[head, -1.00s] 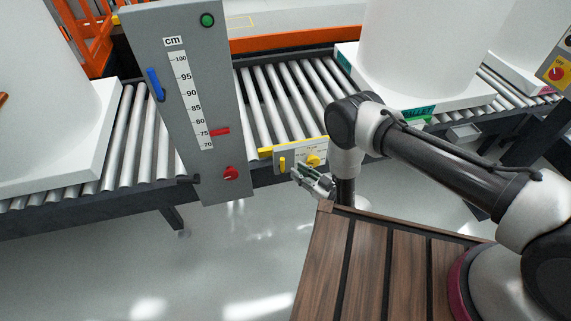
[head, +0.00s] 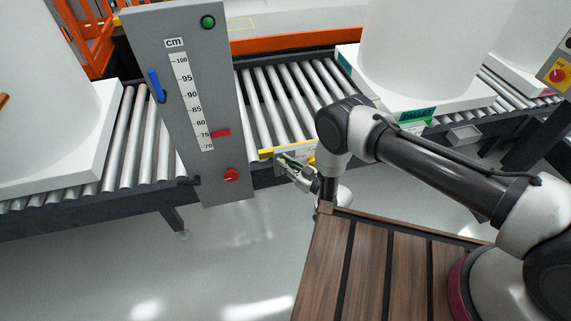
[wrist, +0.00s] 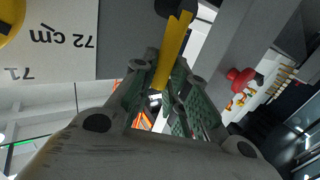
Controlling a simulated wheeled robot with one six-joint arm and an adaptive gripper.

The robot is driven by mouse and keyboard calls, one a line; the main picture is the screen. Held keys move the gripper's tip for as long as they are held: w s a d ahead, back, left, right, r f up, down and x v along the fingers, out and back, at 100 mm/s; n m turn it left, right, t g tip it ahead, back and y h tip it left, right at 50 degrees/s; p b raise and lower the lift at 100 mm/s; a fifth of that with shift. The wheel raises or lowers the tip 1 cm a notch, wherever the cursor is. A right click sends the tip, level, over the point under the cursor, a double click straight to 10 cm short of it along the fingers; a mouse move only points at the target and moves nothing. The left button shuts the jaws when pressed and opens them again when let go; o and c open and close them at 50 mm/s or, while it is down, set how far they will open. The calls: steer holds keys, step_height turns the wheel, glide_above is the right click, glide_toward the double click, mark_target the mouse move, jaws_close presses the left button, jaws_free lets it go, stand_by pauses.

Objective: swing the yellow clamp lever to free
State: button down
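The yellow clamp lever (wrist: 171,52) shows in the wrist view as a slanting bar, its upper end at a dark pivot. My gripper (wrist: 165,65) has its fingers on either side of the lever, with green pads facing inward. A gap shows between the fingers, so it looks open; whether a pad touches the lever is unclear. In the head view my gripper (head: 284,160) is at the left part of the small scale plate (head: 294,150) on the conveyor's front edge and hides the lever there.
A grey column (head: 190,100) with a cm scale, red pointer (head: 220,133), blue handle (head: 156,85) and red knob (head: 231,174) stands left of my gripper. A roller conveyor (head: 285,95) carries white tanks. A wooden slatted top (head: 365,265) lies in front.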

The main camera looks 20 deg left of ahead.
steer(key=shift+s+a, duration=0.1)
stand_by(0.3)
steer(key=s+a+f+n+h, duration=0.3)
steer(key=a+n+h, duration=0.2)
steer(key=n+h, duration=0.3)
steer(key=shift+s+a+f+n+t, duration=0.2)
steer(key=shift+f+n+t, duration=0.2)
steer(key=shift+n, duration=0.2)
stand_by(0.7)
steer(key=c, duration=1.7)
jaws_free()
